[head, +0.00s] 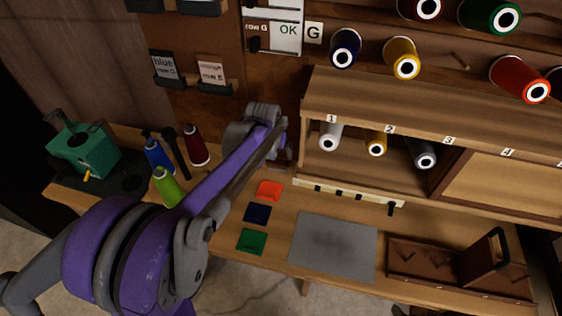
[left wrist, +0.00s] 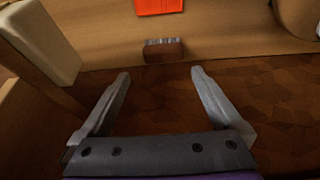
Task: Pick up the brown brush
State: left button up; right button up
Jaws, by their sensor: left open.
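The brown brush (left wrist: 164,54) shows in the left wrist view as a small brown block with pale grey bristles along its top edge. It lies on the light wood surface just ahead of my left gripper (left wrist: 160,74). The two grey fingers are open and apart, with nothing between them, and the brush is beyond the fingertips, roughly centred between them. In the head view my left arm reaches to the shelf's left end, where it hides the fingers; I cannot make out the brush there. My right gripper is in neither view.
An orange square (head: 269,190) lies on the bench near my left forearm; it seems to show in the left wrist view too (left wrist: 160,5). The wooden shelf (head: 420,100) with spools stands right of my wrist. A grey mat (head: 333,245) lies in front.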

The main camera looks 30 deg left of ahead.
aim_at(277, 162)
pick_arm(q)
jog(key=x, duration=0.5)
jog(key=shift+s+a, duration=0.1)
jog(key=shift+a, duration=0.2)
jog(key=x, duration=0.5)
jog(key=shift+w+f, duration=0.25)
jog(key=c, duration=1.1)
notch_tip(277, 162, up, 10)
jog(key=shift+r, duration=0.1)
jog(key=shift+c, duration=0.2)
